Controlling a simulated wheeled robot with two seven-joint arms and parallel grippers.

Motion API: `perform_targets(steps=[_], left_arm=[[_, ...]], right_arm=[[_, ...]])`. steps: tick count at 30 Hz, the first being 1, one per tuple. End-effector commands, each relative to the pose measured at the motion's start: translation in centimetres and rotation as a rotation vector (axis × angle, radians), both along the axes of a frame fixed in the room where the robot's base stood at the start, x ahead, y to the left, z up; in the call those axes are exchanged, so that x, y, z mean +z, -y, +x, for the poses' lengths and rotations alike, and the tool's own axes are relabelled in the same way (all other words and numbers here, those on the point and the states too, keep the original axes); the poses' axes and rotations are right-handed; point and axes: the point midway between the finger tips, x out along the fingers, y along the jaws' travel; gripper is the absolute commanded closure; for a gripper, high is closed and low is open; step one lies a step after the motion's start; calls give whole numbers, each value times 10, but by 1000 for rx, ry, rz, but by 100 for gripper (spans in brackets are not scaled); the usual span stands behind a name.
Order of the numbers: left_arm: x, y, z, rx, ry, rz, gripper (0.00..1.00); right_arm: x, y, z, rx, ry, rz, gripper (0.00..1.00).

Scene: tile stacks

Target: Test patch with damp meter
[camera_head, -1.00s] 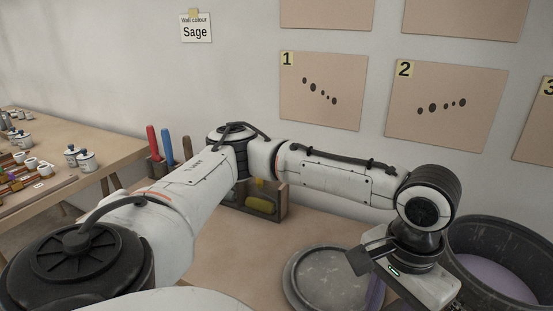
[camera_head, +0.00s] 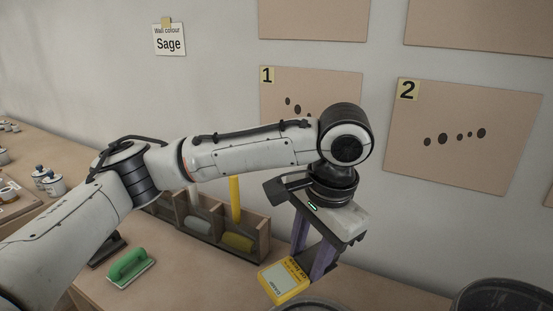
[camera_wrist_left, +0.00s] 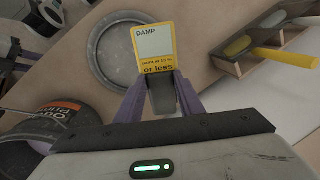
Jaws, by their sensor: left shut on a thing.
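My left gripper (camera_head: 312,262) is shut on a yellow damp meter (camera_head: 284,281), held above the table below the wall boards. In the left wrist view the meter (camera_wrist_left: 154,48) faces the camera, with the word DAMP, a blank pale screen and "paint at 12 % or less". Board 1 (camera_head: 335,88) and board 2 (camera_head: 465,135) hang on the wall with dark spots. My left arm covers the lower part of board 1, and the meter is apart from both boards. Purple parts at the left edge of the left wrist view look like my right gripper (camera_wrist_left: 18,58); its jaws are unclear.
A wooden rack (camera_head: 262,240) with tools stands against the wall behind my left gripper. A green-handled float (camera_head: 130,266) lies on the table at left. A dark bucket (camera_head: 505,295) is at lower right. A round grey pan (camera_wrist_left: 97,50) lies beneath the meter.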

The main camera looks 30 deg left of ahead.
Motion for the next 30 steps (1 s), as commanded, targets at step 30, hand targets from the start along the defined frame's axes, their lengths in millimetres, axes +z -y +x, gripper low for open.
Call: perform_targets(steps=[30], left_arm=[[323, -36, 132, -1059, 923, 598, 84]], right_arm=[[-5, -1, 2, 2, 5, 0, 69]])
